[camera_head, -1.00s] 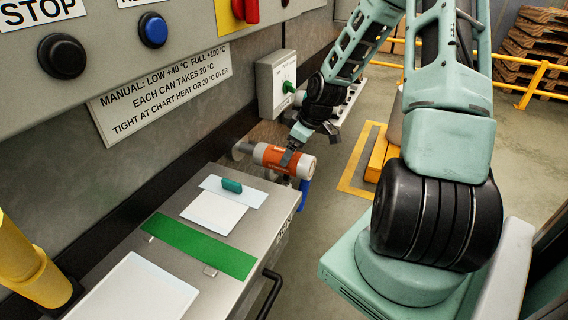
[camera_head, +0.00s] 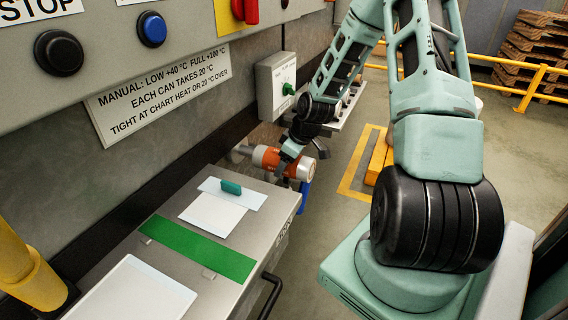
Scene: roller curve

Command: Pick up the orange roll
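The orange roll (camera_head: 268,158) is a short cylinder with an orange band and pale ends. It lies sideways beyond the far end of the metal cabinet top, beside the wall. My gripper (camera_head: 282,168) comes down from the upper right, with a grey finger across the front of the roll near its right part. I cannot tell whether the finger touches the roll. The rest of the gripper is small and partly hidden, so its opening does not show.
The metal cabinet top (camera_head: 163,277) holds a green strip (camera_head: 197,246), pale plates and a small green block (camera_head: 231,187). A grey switch box (camera_head: 277,86) is on the wall behind the gripper. A blue part (camera_head: 304,196) hangs below the roll.

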